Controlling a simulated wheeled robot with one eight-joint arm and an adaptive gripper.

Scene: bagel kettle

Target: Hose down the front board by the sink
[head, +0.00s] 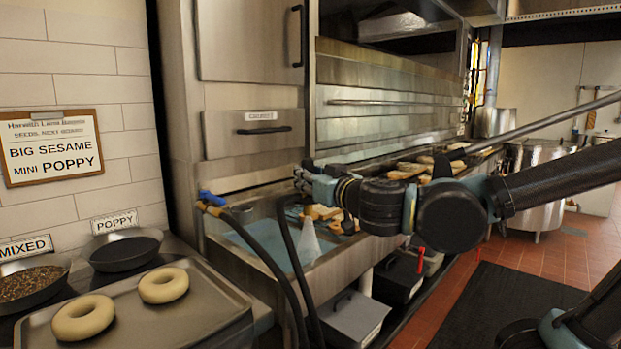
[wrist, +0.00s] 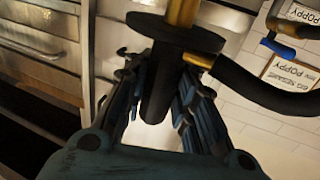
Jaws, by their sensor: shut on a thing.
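My gripper (head: 305,180) reaches in from the right over the sink (head: 262,238) in the head view. In the wrist view, my gripper (wrist: 160,112) is shut around the black grip of the hose nozzle (wrist: 158,90), which has a black flange and brass stem. The black hose (head: 288,240) loops down in front of the sink from a brass tap with a blue lever (head: 211,198). A pale, translucent cone like spray (head: 310,245) shows below the gripper. Boards with tan tops (head: 325,213) lie beyond it, partly hidden by my arm.
A tray (head: 150,325) with two dough rings stands at the lower left, beside the seed pans (head: 125,250). Grey and black bins (head: 355,318) sit under the sink. A steel oven (head: 390,95) rises behind. A dark mat (head: 510,305) covers the floor at right.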

